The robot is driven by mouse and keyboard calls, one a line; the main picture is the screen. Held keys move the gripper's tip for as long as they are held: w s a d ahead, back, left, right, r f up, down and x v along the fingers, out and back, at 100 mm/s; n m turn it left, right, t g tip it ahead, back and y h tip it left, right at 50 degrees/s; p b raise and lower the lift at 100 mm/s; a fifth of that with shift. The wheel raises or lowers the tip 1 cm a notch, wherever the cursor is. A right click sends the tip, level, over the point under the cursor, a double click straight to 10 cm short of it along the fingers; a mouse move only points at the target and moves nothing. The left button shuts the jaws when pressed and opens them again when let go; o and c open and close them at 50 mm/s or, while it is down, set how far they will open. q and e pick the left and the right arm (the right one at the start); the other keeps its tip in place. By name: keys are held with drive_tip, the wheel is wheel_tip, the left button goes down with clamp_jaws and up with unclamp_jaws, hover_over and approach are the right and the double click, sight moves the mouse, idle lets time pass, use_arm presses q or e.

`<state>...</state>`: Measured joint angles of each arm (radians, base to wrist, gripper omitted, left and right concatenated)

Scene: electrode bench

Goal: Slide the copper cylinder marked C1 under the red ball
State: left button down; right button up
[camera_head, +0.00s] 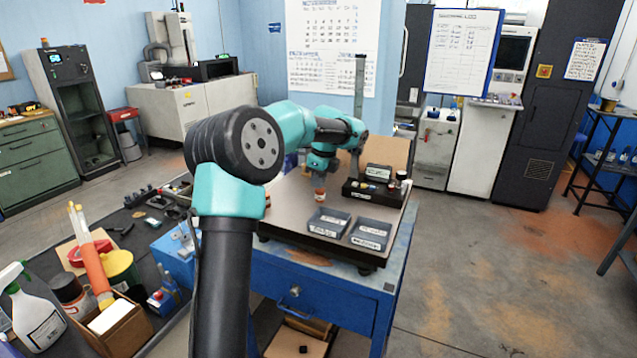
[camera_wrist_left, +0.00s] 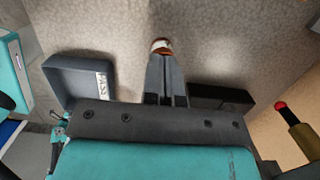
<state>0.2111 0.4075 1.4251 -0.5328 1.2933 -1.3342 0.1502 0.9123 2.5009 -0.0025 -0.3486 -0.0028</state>
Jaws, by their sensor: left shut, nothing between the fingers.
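A small copper cylinder with a pale band (camera_head: 320,196) stands on the bench plate. It also shows in the left wrist view (camera_wrist_left: 161,45), at the tips of my fingers; its marking is too small to read. My left gripper (camera_head: 321,181) is shut and empty, pointing down just above or beside the cylinder. In the left wrist view the closed fingers (camera_wrist_left: 164,58) overlap the cylinder's near edge; I cannot tell whether they touch. The red ball (camera_wrist_left: 281,105) sits at the end of a brass and dark piece at the right. I cannot make out the ball in the head view.
Two grey labelled trays (camera_head: 328,222) (camera_head: 370,234) lie at the plate's front. A black holder (camera_head: 373,191) with small items stands to the cylinder's right. A tall post (camera_head: 360,85) rises at the back. Bare plate surrounds the cylinder, especially to its left.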

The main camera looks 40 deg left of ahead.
use_arm(q)
drive_tip(key=shift+d+r, duration=0.15)
drive_tip(key=shift+r, duration=0.1)
drive_tip(key=w+d, duration=0.1)
drive_tip(key=d, duration=0.2)
drive_tip(key=w+d, duration=0.1)
drive_tip(key=d, duration=0.3)
drive_tip(key=w+d, duration=0.1)
drive_tip(key=d, duration=0.3)
drive_tip(key=shift+w+d, duration=0.15)
drive_tip(key=shift+w, duration=0.1)
